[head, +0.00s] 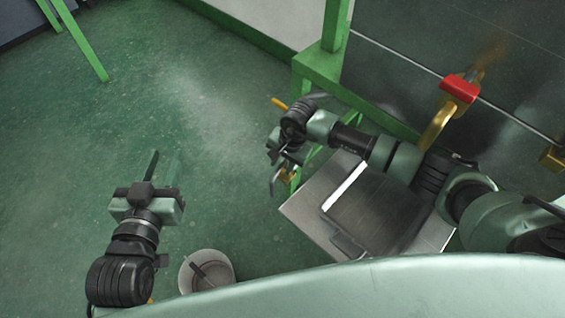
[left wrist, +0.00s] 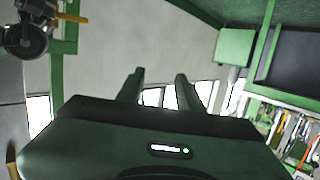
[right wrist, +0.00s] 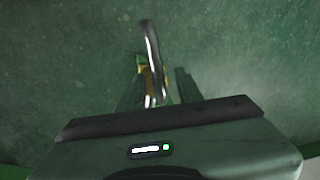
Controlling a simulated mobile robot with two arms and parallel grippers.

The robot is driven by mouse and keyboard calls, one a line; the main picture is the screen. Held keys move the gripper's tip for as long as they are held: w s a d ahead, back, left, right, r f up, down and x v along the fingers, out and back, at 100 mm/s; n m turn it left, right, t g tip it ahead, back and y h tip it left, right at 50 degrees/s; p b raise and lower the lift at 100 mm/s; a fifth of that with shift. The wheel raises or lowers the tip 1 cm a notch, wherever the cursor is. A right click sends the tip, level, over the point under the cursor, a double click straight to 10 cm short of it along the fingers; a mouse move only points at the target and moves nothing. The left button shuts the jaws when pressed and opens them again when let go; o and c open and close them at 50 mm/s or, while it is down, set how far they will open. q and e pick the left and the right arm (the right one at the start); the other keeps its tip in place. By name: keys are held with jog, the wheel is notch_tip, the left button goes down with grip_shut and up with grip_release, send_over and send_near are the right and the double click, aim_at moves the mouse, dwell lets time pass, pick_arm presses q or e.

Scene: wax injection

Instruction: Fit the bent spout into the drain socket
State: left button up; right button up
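The bent spout (right wrist: 152,50) is a curved grey metal tube with a brass-coloured part (right wrist: 146,76). It sits between the fingers of my right gripper (right wrist: 157,88), with the curved end reaching beyond the fingertips and only floor behind it. In the head view the spout (head: 274,182) hangs in the air at my right gripper (head: 284,165), left of the metal tray. My left gripper (head: 153,167) is open and empty over the floor; its parted fingers (left wrist: 160,88) show in the left wrist view. I cannot make out the drain socket with certainty.
A steel tray (head: 308,213) lies under my right arm. A red block (head: 460,88) with a gold curved pipe (head: 437,128) is on the dark metal panel (head: 400,50). A green frame (head: 318,66) stands behind.

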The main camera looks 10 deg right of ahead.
dwell(0.3)
